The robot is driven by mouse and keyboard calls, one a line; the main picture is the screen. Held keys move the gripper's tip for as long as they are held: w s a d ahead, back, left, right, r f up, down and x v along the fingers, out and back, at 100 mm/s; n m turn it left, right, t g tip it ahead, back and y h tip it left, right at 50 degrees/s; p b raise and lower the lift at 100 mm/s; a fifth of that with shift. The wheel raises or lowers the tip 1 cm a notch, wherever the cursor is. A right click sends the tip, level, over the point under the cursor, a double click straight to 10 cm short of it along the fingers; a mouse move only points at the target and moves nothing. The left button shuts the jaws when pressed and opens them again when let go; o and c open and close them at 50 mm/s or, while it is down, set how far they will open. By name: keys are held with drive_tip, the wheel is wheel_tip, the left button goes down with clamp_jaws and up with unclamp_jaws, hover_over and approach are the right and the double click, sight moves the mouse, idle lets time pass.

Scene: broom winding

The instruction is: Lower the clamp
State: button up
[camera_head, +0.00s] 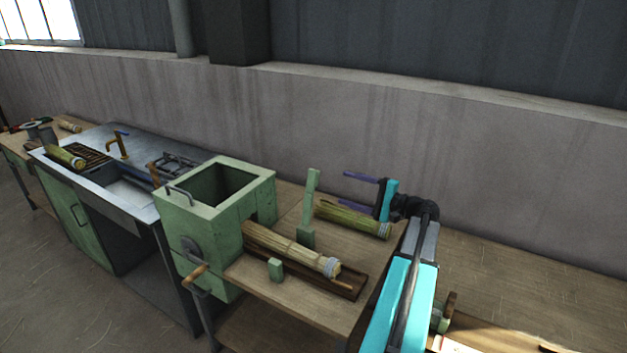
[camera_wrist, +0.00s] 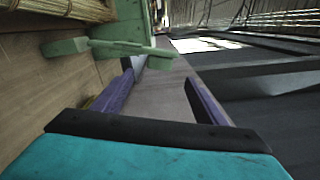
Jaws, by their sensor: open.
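The clamp is a green upright bar (camera_head: 312,192) on a green block (camera_head: 306,237), beside a straw bundle (camera_head: 285,246) that lies out of the green machine (camera_head: 218,215). The bar stands raised. In the wrist view the clamp bar (camera_wrist: 128,48) crosses just ahead of my fingertips. My gripper (camera_head: 344,187) is open, its two purple fingers pointing left toward the upper part of the bar, with a gap between. In the wrist view my gripper (camera_wrist: 158,80) shows both fingers spread with nothing held; the bar's end lies near the space between them.
A second straw bundle (camera_head: 352,219) lies on the bench (camera_head: 275,303) below my gripper. A small green block (camera_head: 276,269) stands in front of the first bundle. The machine has a wooden-handled crank (camera_head: 195,275). A metal sink unit (camera_head: 125,190) stands farther left. A concrete wall (camera_head: 330,120) runs behind.

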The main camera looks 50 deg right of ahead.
sight(317, 180)
drive_tip(key=p+x, duration=0.4)
drive_tip(key=x, duration=0.9)
drive_tip(key=shift+w, duration=0.15)
drive_tip(key=c, duration=1.5)
